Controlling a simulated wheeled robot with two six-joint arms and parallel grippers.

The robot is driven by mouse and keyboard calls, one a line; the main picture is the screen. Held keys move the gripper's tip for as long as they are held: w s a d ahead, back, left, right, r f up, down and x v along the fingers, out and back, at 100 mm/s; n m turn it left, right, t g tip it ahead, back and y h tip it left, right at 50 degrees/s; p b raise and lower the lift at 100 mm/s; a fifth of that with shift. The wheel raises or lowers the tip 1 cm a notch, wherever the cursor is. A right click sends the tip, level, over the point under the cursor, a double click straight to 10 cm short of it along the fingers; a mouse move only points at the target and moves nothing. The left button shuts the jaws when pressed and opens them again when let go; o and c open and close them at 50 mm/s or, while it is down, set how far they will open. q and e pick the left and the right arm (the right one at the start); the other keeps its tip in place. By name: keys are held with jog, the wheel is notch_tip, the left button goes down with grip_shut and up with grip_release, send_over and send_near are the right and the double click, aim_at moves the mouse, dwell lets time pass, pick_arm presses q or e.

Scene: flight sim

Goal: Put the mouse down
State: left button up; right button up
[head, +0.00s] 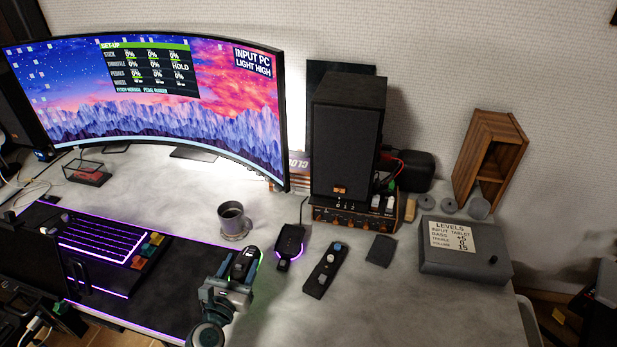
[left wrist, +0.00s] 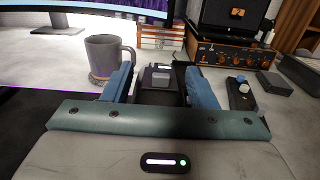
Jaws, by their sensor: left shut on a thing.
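The mouse (head: 244,264), dark with a green-lit edge, is held in my left gripper (head: 239,281) above the grey desk, near the right end of the dark desk mat (head: 170,285). In the left wrist view a dark shape lies between the two blue fingers of my left gripper (left wrist: 160,88); where mouse ends and background begins is hard to tell there. A black charging dock (head: 289,243) with a purple glow stands on the desk just beyond and to the right of the mouse. My right gripper is not in view.
A grey mug (head: 232,216) stands on a coaster behind the gripper. A keyboard (head: 100,245) lies left. A black controller strip (head: 326,270), a small dark pad (head: 381,251) and a grey box (head: 462,258) lie right. A speaker (head: 346,140) stands behind. Bare desk lies in front.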

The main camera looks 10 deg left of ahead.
pick_arm(q)
jog(key=s+d+r, duration=0.6)
jog(key=r, duration=0.5)
jog(key=shift+s+d+r+y, duration=0.2)
jog(key=shift+s+r+y, duration=0.1)
